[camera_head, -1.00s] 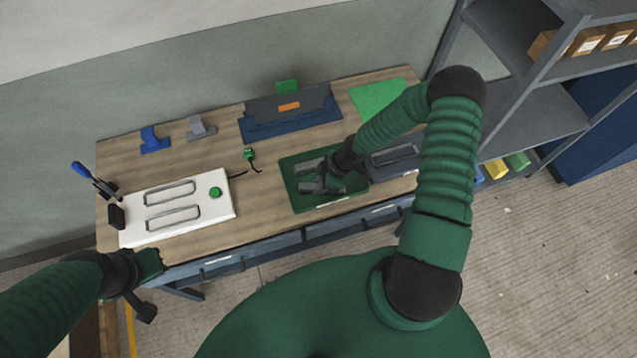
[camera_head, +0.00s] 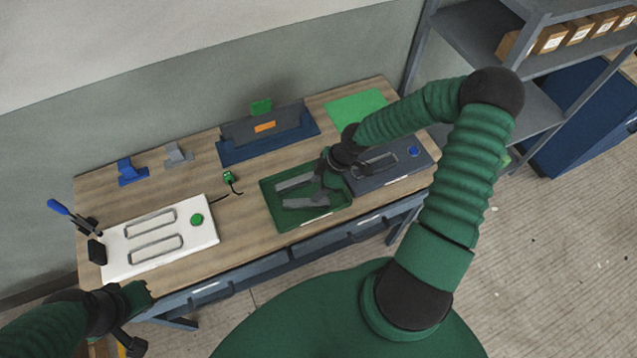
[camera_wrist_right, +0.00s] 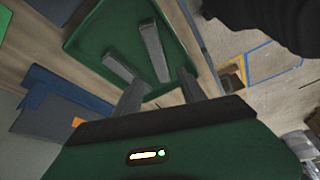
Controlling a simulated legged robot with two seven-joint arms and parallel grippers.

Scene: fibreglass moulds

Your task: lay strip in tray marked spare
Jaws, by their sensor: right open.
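A green tray (camera_head: 274,213) with a pale label on its front edge, too small to read, lies at the front of the bench. Two grey bars, which look like strips, lie at an angle in it: a rear one (camera_head: 294,182) and a front one (camera_head: 300,203). In the right wrist view the tray (camera_wrist_right: 110,38) holds both bars (camera_wrist_right: 152,48). My right gripper (camera_head: 322,188) is open over the tray's right part, its fingers beside the bars' near ends; contact is unclear. My left gripper (camera_head: 139,317) is off the bench's front left; its jaw opening is unclear.
A white panel (camera_head: 123,256) with two loops and a green button lies left. A dark grey box (camera_head: 409,171) with a blue button sits right of the tray. A blue-grey stand (camera_head: 267,130) and green mat (camera_head: 356,107) are behind. Shelving (camera_head: 545,95) stands right.

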